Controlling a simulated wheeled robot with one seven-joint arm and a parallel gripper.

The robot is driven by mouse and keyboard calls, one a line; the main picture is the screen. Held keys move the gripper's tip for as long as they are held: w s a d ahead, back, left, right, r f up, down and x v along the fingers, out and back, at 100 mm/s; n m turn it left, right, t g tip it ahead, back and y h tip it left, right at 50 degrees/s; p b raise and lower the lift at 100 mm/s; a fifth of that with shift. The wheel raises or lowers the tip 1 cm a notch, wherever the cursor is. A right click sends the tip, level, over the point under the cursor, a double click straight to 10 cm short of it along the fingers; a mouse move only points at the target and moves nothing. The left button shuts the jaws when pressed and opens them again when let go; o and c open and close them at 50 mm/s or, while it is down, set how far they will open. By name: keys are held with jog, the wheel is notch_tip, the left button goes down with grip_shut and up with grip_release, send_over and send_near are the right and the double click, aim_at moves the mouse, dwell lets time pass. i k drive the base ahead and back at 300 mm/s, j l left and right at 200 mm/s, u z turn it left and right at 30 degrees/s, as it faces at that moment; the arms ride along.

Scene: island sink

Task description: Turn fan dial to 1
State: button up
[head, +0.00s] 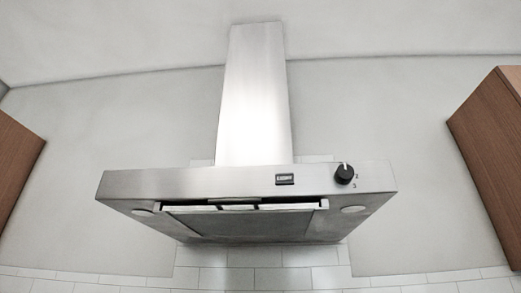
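The fan dial (344,174) is a small round black knob on the right part of the front panel of a steel range hood (180,182). Its white pointer mark is at the top of the knob, pointing up. The small numbers 2 and 3 show to the right and lower right of the knob. No number 1 can be made out. My gripper is not in the head view.
A small dark label or display (285,179) sits left of the dial. Wooden cabinets stand at the left (14,165) and right (490,150). White tiles (255,278) line the wall below. The space in front of the hood looks clear.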

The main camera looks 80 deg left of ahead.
aim_at(344, 174)
jog(key=l+u, duration=0.1)
jog(key=u, duration=2)
jog(key=k+j+u, duration=0.15)
jog(key=k+u, duration=0.25)
jog(key=k, duration=0.35)
